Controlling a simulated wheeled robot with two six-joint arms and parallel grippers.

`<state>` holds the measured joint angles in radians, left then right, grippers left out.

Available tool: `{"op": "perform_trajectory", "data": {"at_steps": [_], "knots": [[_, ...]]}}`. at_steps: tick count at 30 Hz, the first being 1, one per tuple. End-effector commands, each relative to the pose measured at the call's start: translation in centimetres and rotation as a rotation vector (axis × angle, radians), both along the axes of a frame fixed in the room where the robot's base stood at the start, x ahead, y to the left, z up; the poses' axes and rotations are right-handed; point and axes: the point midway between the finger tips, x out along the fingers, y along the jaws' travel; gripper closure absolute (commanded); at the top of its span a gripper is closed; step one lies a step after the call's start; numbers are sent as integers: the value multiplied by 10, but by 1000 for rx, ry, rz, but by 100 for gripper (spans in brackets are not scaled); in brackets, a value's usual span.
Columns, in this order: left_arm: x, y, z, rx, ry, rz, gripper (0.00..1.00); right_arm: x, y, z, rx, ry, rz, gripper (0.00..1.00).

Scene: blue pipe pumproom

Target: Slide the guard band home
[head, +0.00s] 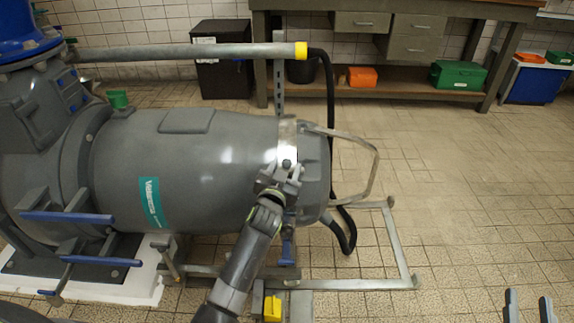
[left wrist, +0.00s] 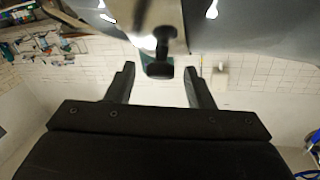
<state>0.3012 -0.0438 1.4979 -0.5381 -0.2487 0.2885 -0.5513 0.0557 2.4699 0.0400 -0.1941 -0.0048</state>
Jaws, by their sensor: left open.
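The guard band (head: 287,135) is a shiny metal strip around the right end of the large grey motor housing (head: 205,165). A small dark knob (head: 287,164) sits on the band. In the left wrist view the band (left wrist: 162,18) is at the top, and its knob (left wrist: 158,69) shows between the fingertips. My left gripper (head: 283,173) is open at the knob, one finger on each side, with gaps visible in the left wrist view. The band's lower part is hidden behind my left arm. My right gripper (head: 529,297) is open and empty at the lower right.
A metal loop (head: 375,165) sticks out from the housing's right end. A black hose (head: 331,100) hangs beside it from a grey pipe (head: 190,52). A floor frame (head: 345,284) lies below. A workbench (head: 450,88) stands behind. The tiled floor at right is clear.

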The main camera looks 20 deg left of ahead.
Motion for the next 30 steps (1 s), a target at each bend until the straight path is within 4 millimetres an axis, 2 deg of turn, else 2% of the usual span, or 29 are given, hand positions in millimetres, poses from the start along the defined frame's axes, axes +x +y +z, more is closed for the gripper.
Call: {"op": "perform_trajectory", "data": {"at_steps": [6, 12, 25, 26, 30], "knots": [[12, 1, -1, 2, 0, 0, 52, -5, 4, 31, -45, -182, 5, 64], [19, 1, 0, 2, 0, 0, 52, -11, 7, 50, -74, -293, 9, 64], [21, 1, 0, 1, 0, 1, 52, -14, 8, 58, -85, -338, 11, 64], [21, 1, 0, 1, 0, 1, 53, -14, 8, 58, -85, -338, 11, 64], [21, 1, 0, 1, 0, 1, 72, -14, 8, 58, -85, -337, 11, 64]]}}
